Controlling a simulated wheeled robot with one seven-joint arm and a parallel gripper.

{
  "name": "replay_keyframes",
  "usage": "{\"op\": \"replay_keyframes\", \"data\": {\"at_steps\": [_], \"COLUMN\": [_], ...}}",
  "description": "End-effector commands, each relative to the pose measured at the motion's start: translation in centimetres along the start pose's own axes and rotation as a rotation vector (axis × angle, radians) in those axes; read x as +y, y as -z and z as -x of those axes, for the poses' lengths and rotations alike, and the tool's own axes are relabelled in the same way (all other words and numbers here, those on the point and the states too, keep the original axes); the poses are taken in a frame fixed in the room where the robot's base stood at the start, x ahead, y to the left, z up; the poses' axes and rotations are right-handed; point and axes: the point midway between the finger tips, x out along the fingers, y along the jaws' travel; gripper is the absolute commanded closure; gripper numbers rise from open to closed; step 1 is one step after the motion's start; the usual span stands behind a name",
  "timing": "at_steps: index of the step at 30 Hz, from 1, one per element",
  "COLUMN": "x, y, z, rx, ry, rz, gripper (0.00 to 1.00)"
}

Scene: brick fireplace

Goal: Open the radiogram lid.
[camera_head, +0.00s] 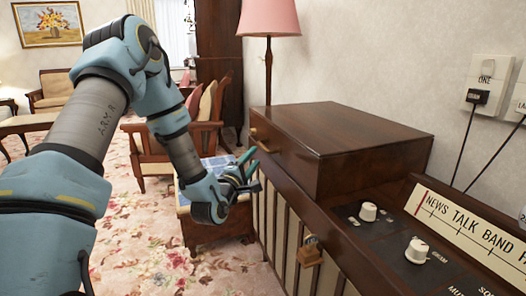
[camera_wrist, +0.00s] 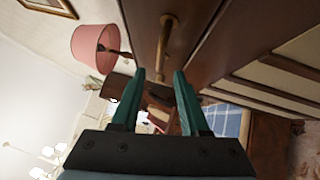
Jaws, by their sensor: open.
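The radiogram (camera_head: 285,225) is a dark wooden cabinet against the wall. Its lid (camera_head: 350,128) is a raised wooden box section at the far end and looks closed. A brass bar handle (camera_head: 263,142) is on the lid's front face. It also shows in the wrist view as a brass bar (camera_wrist: 165,45) just past the fingertips. My gripper (camera_head: 251,163) is open and empty, close to the handle on its near, lower side. In the wrist view my two teal fingers (camera_wrist: 160,78) stand apart with nothing between them. Whether they touch the handle is unclear.
A control panel with cream knobs (camera_head: 417,250) and a dial strip (camera_head: 470,225) is at the right. A brass padlock (camera_head: 309,252) hangs on the front. A pink lamp (camera_head: 268,18) stands behind the lid. A wooden armchair (camera_head: 160,155) is at the left. Carpet is open in front.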

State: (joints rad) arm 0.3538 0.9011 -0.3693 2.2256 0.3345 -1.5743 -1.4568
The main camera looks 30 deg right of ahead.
Motion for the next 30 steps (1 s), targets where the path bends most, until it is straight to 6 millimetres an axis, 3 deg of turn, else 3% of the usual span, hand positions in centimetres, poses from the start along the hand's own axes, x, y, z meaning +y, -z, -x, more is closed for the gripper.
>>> {"op": "replay_keyframes", "data": {"at_steps": [6,13,25,30], "x": [0.0,0.0,0.0,0.0], "y": [0.0,0.1,0.1,0.1], "z": [-4.2,-7.3,-8.1,-8.1], "rx": [0.0,0.001,0.001,0.001], "ry": [-0.001,0.0,0.002,0.002], "rz": [-0.003,-0.004,-0.003,-0.004], "gripper": [0.55,0.55,0.55,0.72]}}
